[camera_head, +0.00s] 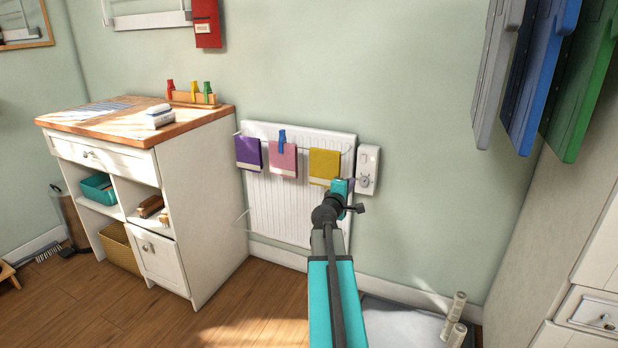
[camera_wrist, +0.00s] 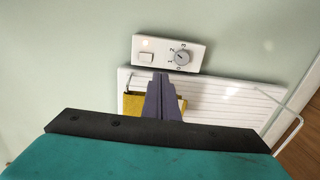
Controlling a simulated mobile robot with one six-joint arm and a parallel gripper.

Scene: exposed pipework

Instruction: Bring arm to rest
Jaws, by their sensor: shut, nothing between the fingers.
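My teal arm (camera_head: 333,290) reaches forward from the bottom of the head view toward the radiator (camera_head: 270,205) on the wall. My gripper (camera_wrist: 161,80) shows in the wrist view as two grey-purple fingers shut together with nothing between them. It points toward the radiator's right end, just by the white control box (camera_wrist: 168,53) with its dial. A yellow cloth (camera_wrist: 137,106) is partly hidden behind the fingers. I cannot tell whether the fingertips touch anything.
Purple (camera_head: 249,153), pink (camera_head: 283,160) and yellow cloths hang on the radiator, with a blue clip (camera_head: 282,140) on the pink one. A white cabinet (camera_head: 205,210) stands left. Coloured boards (camera_head: 540,75) hang at upper right. Open floor (camera_head: 130,315) lies at lower left.

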